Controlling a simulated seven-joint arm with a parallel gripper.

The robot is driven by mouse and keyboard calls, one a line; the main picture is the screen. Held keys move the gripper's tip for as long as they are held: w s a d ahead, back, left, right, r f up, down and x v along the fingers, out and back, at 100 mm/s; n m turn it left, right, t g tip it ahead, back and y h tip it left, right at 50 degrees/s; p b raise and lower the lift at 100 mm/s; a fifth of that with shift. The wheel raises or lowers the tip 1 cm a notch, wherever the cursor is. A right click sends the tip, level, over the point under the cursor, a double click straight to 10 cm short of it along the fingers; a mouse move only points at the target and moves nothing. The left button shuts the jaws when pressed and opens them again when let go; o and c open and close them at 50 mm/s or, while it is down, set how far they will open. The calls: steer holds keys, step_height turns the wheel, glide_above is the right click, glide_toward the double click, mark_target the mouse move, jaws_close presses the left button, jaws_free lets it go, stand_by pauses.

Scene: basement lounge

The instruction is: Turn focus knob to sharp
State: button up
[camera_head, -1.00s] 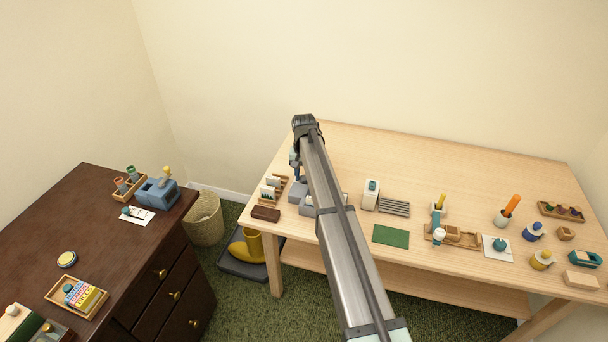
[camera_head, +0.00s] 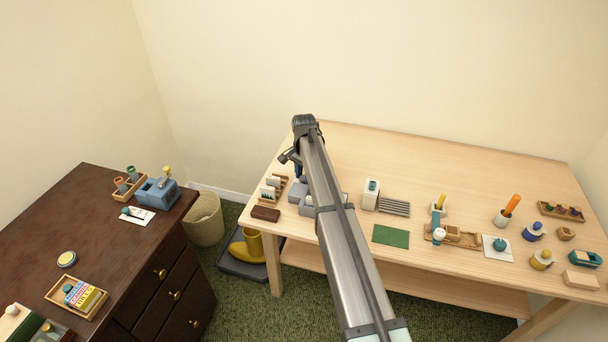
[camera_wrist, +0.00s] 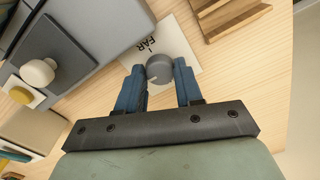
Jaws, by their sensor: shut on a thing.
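In the wrist view a round grey knob (camera_wrist: 159,68) with a small pale index mark sits on a white card (camera_wrist: 172,42) printed "FAR" with a short line. The blue fingers of my gripper (camera_wrist: 160,72) stand on either side of the knob and are shut on it. A grey device (camera_wrist: 85,38) with a cream knob (camera_wrist: 38,72) and a yellow button (camera_wrist: 20,95) lies to the left of the card.
A slatted wooden rack (camera_wrist: 228,15) is close to the gripper in the wrist view. In the head view a dark brown block (camera_head: 265,214) lies at the table's front left edge, and a green mat (camera_head: 391,236) lies right of the arm. The table's back is clear.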

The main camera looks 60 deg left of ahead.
mark_target(304, 177)
stand_by(0.3)
steer(key=o, duration=1)
steer(key=shift+o, duration=0.2)
step_height(304, 177, up, 14)
steer(key=shift+f, duration=0.1)
stand_by(0.4)
